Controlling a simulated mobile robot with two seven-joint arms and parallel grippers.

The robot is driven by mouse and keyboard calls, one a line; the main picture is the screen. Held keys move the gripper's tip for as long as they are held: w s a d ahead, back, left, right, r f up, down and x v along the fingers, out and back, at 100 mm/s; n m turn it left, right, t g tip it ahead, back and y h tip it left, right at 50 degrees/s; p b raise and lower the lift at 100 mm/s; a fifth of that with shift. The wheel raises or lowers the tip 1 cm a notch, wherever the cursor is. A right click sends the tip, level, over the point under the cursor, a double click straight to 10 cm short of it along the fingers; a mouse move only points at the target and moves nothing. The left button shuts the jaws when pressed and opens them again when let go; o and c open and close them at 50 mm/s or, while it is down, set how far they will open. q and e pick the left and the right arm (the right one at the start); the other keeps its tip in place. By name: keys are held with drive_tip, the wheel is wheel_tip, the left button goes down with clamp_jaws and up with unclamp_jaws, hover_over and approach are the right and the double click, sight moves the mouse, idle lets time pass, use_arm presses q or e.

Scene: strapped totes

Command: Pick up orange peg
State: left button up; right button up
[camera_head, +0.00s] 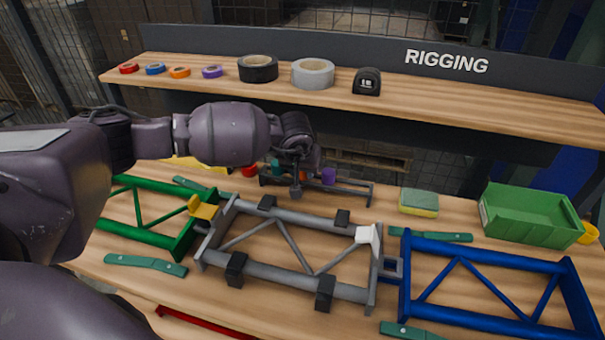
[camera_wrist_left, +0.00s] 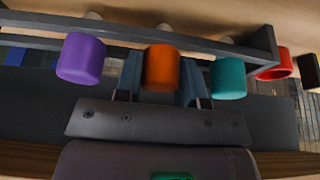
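The orange peg (camera_wrist_left: 160,68) stands in the dark peg rack (camera_wrist_left: 200,42), between a purple peg (camera_wrist_left: 81,58) and a teal peg (camera_wrist_left: 228,78). My left gripper (camera_wrist_left: 160,75) has one finger on each side of the orange peg in the left wrist view. The peg hides the inner finger faces, so I cannot tell if they touch it. In the head view the left gripper (camera_head: 296,185) is down at the rack (camera_head: 348,190), largely covering the orange peg (camera_head: 303,176). The purple peg (camera_head: 329,176) shows to its right. My right gripper is not in view.
A grey frame (camera_head: 290,225) lies in front of the rack, between green (camera_head: 150,190) and blue (camera_head: 500,260) frames. A sponge (camera_head: 419,203) and green bin (camera_head: 530,215) are right. A shelf (camera_head: 430,100) with tape rolls is behind.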

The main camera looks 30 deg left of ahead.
use_arm(q)
drive_tip(key=c, duration=0.4)
drive_tip(key=shift+r, duration=0.1)
drive_tip(key=shift+c, duration=0.2)
wheel_tip(320, 180, up, 10)
drive_tip(key=shift+f+p, duration=0.2)
drive_tip(key=shift+p, duration=0.3)
wheel_tip(320, 180, up, 15)
drive_tip(key=p, duration=0.2)
drive_tip(key=shift+r, duration=0.15)
